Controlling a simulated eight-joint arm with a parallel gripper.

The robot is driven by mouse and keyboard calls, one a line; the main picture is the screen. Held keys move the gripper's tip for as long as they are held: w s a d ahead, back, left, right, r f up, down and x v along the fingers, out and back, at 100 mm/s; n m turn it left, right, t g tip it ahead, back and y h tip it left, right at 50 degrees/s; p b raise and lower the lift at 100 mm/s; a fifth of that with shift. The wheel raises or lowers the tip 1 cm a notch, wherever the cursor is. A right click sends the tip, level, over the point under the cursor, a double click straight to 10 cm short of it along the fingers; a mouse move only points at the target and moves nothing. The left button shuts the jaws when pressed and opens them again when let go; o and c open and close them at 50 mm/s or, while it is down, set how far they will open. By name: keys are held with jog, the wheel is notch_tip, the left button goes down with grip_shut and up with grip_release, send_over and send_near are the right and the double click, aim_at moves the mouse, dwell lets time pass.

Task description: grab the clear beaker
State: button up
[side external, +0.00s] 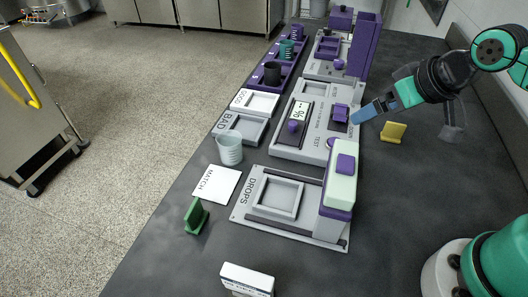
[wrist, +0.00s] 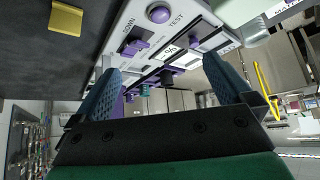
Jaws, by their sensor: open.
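The clear beaker (side external: 230,150) stands upright on the dark bench in the side external view. It is between the BAD tray and the white MATCH card, and it looks empty. In the wrist view a pale, cut-off shape at the upper right appears to be the beaker, but I cannot be sure. My gripper (side external: 359,114) is well to the right of the beaker, above the right edge of the TEST panel. Its two blue fingers are spread apart in the wrist view (wrist: 165,82), with nothing between them.
The TEST panel (side external: 285,143) and the DROPS station (side external: 262,220) with its pale green and purple block (side external: 341,187) lie near the beaker. The BAD tray (side external: 248,125) is just behind it. A yellow block (side external: 393,131) and a green piece (side external: 195,216) stand on the bench.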

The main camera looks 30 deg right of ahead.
notch_tip(320, 180, up, 4)
jog(key=n+t+h, duration=0.5)
jog(key=n+h, duration=0.2)
jog(key=n, duration=2.3)
send_over(231, 136)
jog(key=s+a, duration=0.3)
jog(key=s, duration=0.2)
jog(key=f, duration=0.2)
notch_tip(231, 136, down, 12)
jog(key=shift+d, duration=0.1)
jog(key=shift+w+d+f, duration=0.15)
jog(key=shift+w+f, duration=0.05)
jog(key=shift+f, duration=0.1)
jog(key=shift+x, duration=2.55)
jog(key=shift+f, duration=0.1)
jog(key=c, duration=1.4)
